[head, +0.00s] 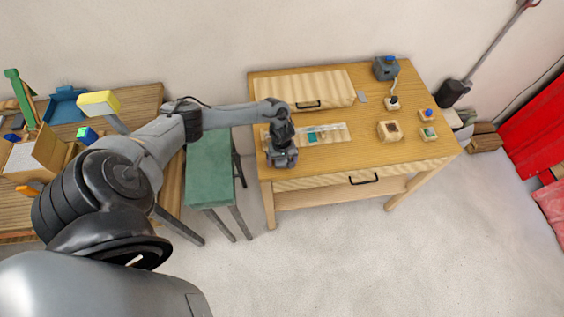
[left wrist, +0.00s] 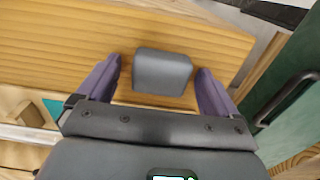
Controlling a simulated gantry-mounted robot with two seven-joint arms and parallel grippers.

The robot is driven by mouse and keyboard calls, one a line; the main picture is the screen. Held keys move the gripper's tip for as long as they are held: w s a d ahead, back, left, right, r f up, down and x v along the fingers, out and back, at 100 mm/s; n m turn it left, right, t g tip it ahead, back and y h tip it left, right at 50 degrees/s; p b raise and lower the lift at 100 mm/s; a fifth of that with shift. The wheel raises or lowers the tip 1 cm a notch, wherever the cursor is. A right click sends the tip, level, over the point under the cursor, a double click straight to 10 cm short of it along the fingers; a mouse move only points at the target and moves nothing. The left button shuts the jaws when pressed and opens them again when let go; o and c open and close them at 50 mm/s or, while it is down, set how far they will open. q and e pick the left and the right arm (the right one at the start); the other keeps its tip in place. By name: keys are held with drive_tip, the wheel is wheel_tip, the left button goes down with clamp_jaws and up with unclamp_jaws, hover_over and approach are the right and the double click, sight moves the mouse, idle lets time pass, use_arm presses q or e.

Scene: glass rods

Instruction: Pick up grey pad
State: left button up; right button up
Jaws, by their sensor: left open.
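The grey pad (left wrist: 162,72) lies on the wooden table top, between the two spread fingers of my left gripper (left wrist: 159,75) in the left wrist view. A gap shows on each side, so the fingers do not touch it there. In the head view my left gripper (head: 282,160) points down over the front left part of the table, and it hides the pad. My left gripper is open. My right gripper is not in view.
The table (head: 352,156) also bears a light wooden tray (head: 335,133), a long wooden box (head: 300,90), a blue-grey device (head: 385,68) and small blocks. A green stool (head: 209,170) stands close to its left. The table's front middle is clear.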

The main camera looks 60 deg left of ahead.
sight(282, 160)
use_arm(q)
drive_tip(key=c, duration=1.1)
drive_tip(key=shift+r, duration=0.15)
drive_tip(key=shift+r, duration=0.5)
wheel_tip(282, 160, up, 3)
drive_tip(key=shift+f, duration=0.15)
drive_tip(key=shift+s+d+r+p, duration=0.5)
drive_tip(key=shift+d+r+p, duration=0.6)
drive_tip(key=shift+d, duration=0.75)
drive_tip(key=shift+s+d+r+p, duration=0.55)
drive_tip(key=shift+d+r+p, duration=0.55)
drive_tip(key=shift+d, duration=0.8)
drive_tip(key=shift+s+d+r+p, duration=0.5)
drive_tip(key=shift+d+r+p, duration=0.3)
drive_tip(key=shift+d+r, duration=0.8)
